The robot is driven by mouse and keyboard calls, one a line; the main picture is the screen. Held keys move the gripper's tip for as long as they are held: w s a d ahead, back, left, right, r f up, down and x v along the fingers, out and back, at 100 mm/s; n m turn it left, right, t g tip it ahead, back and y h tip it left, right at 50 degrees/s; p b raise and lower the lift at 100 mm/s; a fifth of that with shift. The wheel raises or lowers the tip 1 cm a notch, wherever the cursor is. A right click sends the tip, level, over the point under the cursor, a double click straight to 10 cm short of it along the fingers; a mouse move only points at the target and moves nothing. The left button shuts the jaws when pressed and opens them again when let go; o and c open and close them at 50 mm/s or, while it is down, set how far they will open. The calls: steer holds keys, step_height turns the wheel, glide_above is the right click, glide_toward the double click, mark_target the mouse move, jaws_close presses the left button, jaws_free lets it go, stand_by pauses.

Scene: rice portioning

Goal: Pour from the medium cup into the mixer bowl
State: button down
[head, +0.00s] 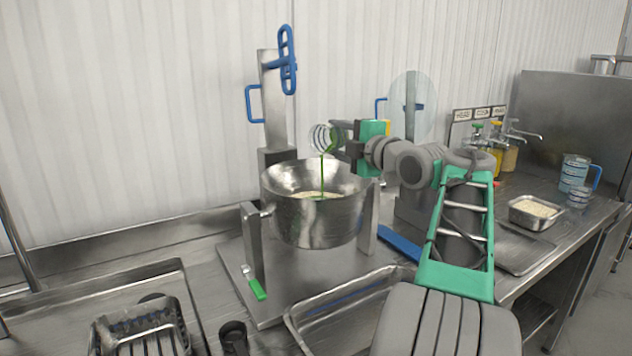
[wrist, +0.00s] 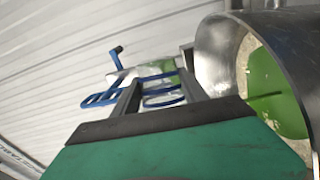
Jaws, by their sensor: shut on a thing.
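The medium cup (head: 321,137), clear with ring markings, is tipped on its side above the mixer bowl (head: 312,228). A thin green stream (head: 322,176) runs from it down into the bowl, where pale rice (head: 308,194) shows. My gripper (head: 343,143) is shut on the cup and holds it over the rim from the right. In the wrist view the cup (wrist: 163,91) shows blue rings between the fingers, with green liquid at its far end. The steel bowl (wrist: 226,65) is at the right there, with green inside it.
A steel tray of rice (head: 513,217), measuring cups (head: 574,172) and sauce dispensers (head: 510,158) stand on the right counter. An empty steel tray (head: 292,318) lies in front of the bowl. The mixer's post with a blue handle (head: 288,60) rises behind it. A rack (head: 118,328) sits front left.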

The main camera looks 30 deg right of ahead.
steer(key=shift+a+f+b, duration=0.1)
steer(key=shift+f+b, duration=0.15)
steer(key=shift+b, duration=0.6)
steer(key=shift+r+n+b, duration=0.1)
steer(key=shift+n+b, duration=0.25)
steer(key=shift+n, duration=0.05)
steer(key=r+p, duration=0.2)
steer(key=p, duration=0.2)
steer(key=shift+m, duration=0.4)
steer(key=p, duration=0.2)
steer(key=m+p, duration=0.1)
steer(key=p, duration=0.2)
steer(key=shift+d+r, duration=0.25)
steer(key=shift+w+d+f+m+g+p, duration=0.1)
steer(key=shift+d+f+m+g+p, duration=0.25)
steer(key=shift+p, duration=0.55)
steer(key=shift+w+f+b, duration=0.1)
steer(key=shift+f+b, duration=0.3)
steer(key=shift+f, duration=0.25)
steer(key=shift+r+p, duration=0.1)
steer(key=shift+p, duration=0.2)
